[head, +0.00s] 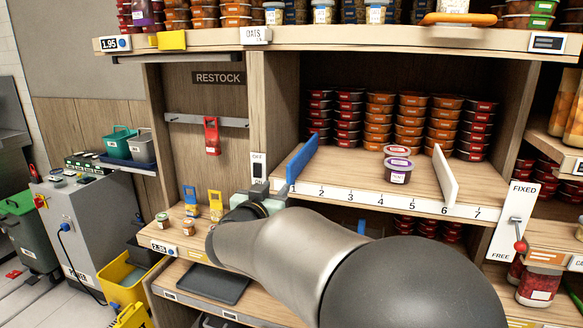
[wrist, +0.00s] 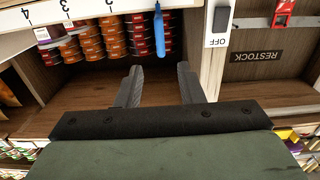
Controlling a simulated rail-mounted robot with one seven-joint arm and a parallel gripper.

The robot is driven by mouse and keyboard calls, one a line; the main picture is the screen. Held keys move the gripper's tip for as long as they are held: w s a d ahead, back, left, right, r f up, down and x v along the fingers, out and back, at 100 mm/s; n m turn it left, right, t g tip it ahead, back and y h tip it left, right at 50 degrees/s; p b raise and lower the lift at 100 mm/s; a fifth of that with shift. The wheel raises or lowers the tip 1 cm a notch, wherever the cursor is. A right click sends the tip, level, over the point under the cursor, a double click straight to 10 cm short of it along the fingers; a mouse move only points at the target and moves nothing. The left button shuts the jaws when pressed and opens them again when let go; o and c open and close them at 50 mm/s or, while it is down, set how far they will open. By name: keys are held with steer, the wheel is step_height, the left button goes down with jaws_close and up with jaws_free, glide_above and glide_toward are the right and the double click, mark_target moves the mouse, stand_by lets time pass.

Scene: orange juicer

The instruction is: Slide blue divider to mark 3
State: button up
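The blue divider (head: 301,162) stands upright on the middle shelf beside mark 1 (head: 293,189) of the numbered strip. Mark 3 (head: 350,195) is farther right on the strip. In the wrist view, which looks upside down, the blue divider (wrist: 159,32) shows edge-on at the top, beyond my fingertips. My gripper (wrist: 160,68) is open, with nothing between its fingers, and roughly in line with the divider but apart from it. In the head view my gripper (head: 277,188) is just in front of the shelf's left end, partly hidden by my arm.
A white divider (head: 446,177) stands near mark 6. A red-knobbed lever (head: 520,246) sits on the FIXED/FREE plate, knob low. A switch (head: 258,168) is left of the divider. The front shelf between marks 1 and 4 looks clear.

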mark_target(288, 173)
steer(key=p+x, duration=0.2)
steer(key=x, duration=1.1)
steer(key=shift+r, duration=0.1)
jaws_close()
